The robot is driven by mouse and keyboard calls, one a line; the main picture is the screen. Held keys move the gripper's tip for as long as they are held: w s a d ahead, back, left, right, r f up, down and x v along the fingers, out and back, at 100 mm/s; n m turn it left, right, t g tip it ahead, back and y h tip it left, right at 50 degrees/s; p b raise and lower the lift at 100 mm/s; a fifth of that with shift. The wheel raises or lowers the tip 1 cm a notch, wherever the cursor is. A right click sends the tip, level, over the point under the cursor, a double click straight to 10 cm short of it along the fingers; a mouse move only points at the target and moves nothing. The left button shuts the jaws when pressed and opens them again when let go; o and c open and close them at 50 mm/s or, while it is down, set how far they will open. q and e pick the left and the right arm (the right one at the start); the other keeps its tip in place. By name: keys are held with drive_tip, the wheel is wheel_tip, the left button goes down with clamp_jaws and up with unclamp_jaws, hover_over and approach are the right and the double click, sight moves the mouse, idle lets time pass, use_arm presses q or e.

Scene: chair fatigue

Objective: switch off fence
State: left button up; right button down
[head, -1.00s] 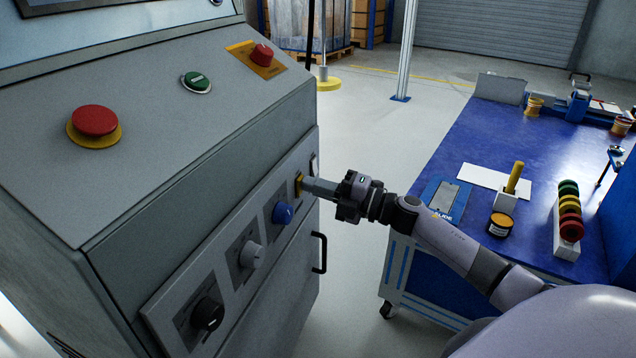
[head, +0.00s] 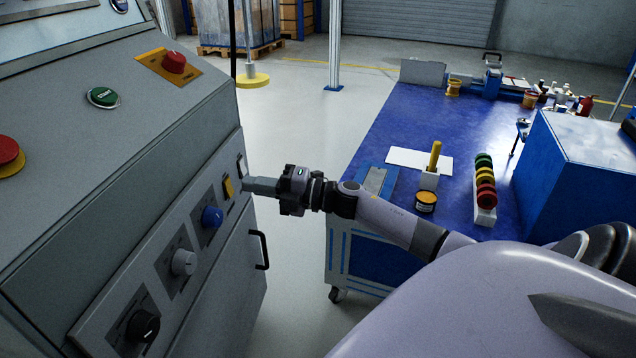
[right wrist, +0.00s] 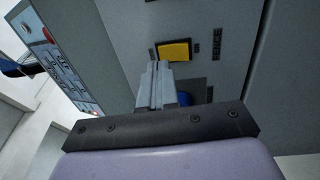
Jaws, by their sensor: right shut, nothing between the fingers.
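The fence switch is a yellow rocker (head: 228,187) on the machine's lower front panel, above a blue knob (head: 212,217). In the right wrist view the yellow switch (right wrist: 174,51) sits in a dark frame beside the printed word FENCE. My right gripper (head: 246,186) is shut and empty, its fingertips just right of the switch with a small gap in the head view. In the right wrist view the fingertips (right wrist: 158,68) point at the panel just below the switch's lower left edge. Whether they touch the panel cannot be told. My left gripper is not in view.
A white switch (head: 241,166), grey knob (head: 184,262) and black knob (head: 143,325) share the panel. A black handle (head: 262,250) juts out below. A blue workbench (head: 420,130) with several items stands right. Open floor lies between machine and bench.

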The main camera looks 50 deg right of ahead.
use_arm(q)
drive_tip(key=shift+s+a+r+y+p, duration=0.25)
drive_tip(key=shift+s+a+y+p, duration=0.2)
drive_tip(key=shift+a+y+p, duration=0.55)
use_arm(e)
drive_tip(key=r+v, duration=0.2)
drive_tip(key=v, duration=0.9)
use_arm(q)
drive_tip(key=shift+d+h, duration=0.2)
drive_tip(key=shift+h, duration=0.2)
